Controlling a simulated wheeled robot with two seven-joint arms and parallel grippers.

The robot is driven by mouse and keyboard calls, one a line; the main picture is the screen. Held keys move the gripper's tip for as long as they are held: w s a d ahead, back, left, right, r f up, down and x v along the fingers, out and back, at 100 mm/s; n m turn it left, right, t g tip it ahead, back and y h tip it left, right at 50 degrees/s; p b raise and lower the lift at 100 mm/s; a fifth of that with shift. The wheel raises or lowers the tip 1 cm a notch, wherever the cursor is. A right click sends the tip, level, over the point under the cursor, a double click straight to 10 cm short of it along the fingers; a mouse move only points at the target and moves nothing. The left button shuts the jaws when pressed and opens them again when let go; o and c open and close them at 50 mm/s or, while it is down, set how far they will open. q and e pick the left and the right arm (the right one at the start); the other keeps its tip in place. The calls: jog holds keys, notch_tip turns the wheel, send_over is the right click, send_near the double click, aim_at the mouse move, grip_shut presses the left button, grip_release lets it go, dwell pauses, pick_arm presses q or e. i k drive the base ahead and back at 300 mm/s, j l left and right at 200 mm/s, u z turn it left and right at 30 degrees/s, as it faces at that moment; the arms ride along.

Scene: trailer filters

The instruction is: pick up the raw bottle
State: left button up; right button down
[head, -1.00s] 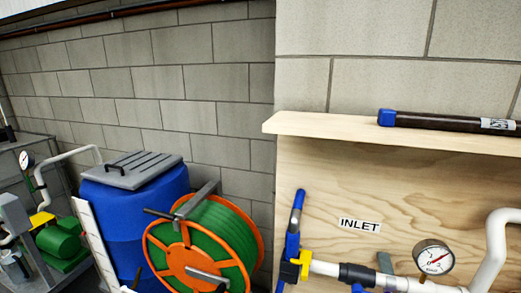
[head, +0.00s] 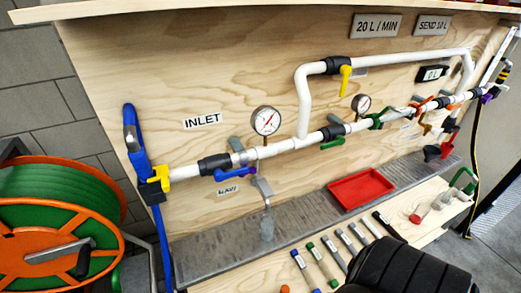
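A small label (head: 228,189) that seems to read RAW is on the wooden panel, under the white pipe. To its right a grey tap (head: 262,188) points down. A small grey, see-through shape (head: 267,228) stands upright under the tap on the grey ledge; it may be the raw bottle, but it is too faint to be sure. Several small tubes or bottles with coloured caps (head: 306,270) lie on the wooden shelf in front; I cannot read any marking on them. No gripper fingers show in the head view.
A red tray (head: 361,188) sits on the grey ledge (head: 215,254). The white pipe (head: 281,147) carries gauges and coloured valves. A green and orange hose reel (head: 60,228) is at the left. A black ribbed shape (head: 415,270) covers part of the shelf at the bottom right.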

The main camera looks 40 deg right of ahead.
aim_at(267, 224)
jog(key=z, duration=1.4)
